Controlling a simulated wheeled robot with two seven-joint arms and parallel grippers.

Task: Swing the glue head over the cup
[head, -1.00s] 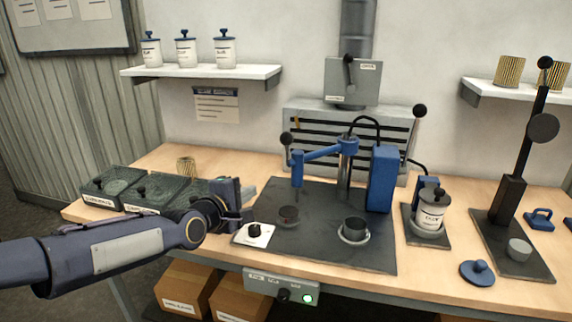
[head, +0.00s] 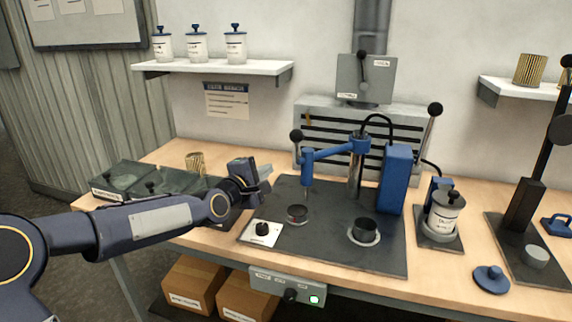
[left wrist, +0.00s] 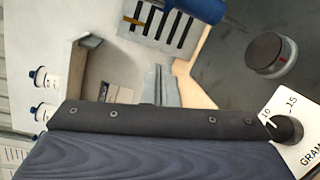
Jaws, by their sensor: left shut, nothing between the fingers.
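The glue head is the blue swing arm (head: 331,153) on a grey post (head: 356,175). Its nozzle end (head: 308,172) points down on the left, above and just behind a low dark cup (head: 297,214). A second dark cup (head: 365,230) sits in a pale ring to the right, with no nozzle over it. My left gripper (head: 260,182) is shut and empty, left of the nozzle and apart from it. The left wrist view shows the low dark cup (left wrist: 270,52) and a blue part (left wrist: 200,8) at the top. My right gripper is out of view.
A dial plate (head: 262,232) lies in front of my left gripper. A slotted extractor (head: 320,125) with a black-knobbed lever (head: 435,109) stands behind. A white jar (head: 445,212) stands right of the blue box (head: 393,180). Lidded trays (head: 125,175) are at the left.

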